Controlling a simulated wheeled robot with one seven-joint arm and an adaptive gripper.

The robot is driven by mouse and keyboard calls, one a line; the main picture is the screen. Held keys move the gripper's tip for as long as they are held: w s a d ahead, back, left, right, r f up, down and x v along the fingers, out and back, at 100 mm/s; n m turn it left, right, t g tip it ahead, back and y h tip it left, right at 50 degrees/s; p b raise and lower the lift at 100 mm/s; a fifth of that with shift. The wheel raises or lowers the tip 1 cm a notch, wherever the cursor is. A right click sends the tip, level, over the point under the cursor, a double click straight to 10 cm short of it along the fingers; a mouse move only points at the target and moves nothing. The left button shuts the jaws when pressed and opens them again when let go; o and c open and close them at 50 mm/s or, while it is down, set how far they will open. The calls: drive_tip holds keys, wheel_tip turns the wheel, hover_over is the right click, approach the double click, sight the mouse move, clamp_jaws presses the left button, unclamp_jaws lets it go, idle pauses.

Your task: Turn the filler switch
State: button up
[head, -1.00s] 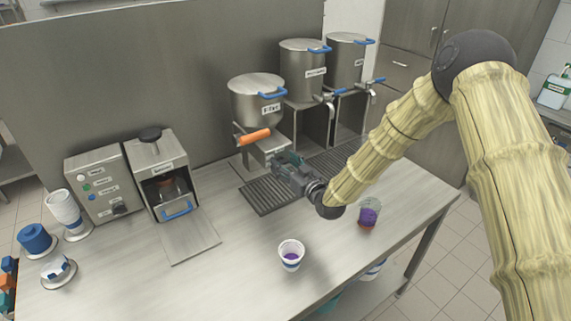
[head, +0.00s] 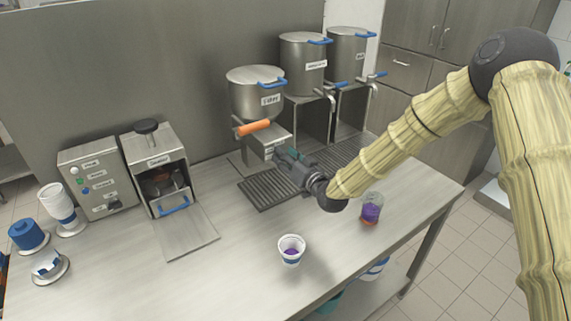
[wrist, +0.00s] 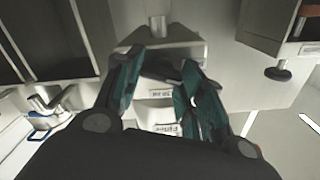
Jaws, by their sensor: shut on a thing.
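The filler (head: 256,98) is a steel pot with a blue lid handle and an orange handle, standing on a grey base above a drip grate. My gripper (head: 282,156) is at the front of the filler base, low over the grate. In the wrist view, my gripper's two teal fingers (wrist: 162,66) stand on either side of a dark piece (wrist: 160,70) below a grey housing. This piece seems to be the filler switch, and the fingers are shut on it. Its turn position cannot be made out. A white label (wrist: 162,93) shows just beyond it.
A cup with purple contents (head: 291,250) stands on the table's front part. A clear cup with purple contents (head: 371,209) is near the right edge. Two more steel pots (head: 303,62) stand right of the filler. A sealing machine (head: 158,175) stands left.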

drive_tip(key=shift+d+f+m+b, duration=0.1)
drive_tip(key=shift+d+m+b, duration=0.05)
drive_tip(key=shift+m+b, duration=1.95)
drive_tip(key=shift+m, duration=0.4)
drive_tip(key=o, duration=1)
drive_tip(key=v, duration=1.2)
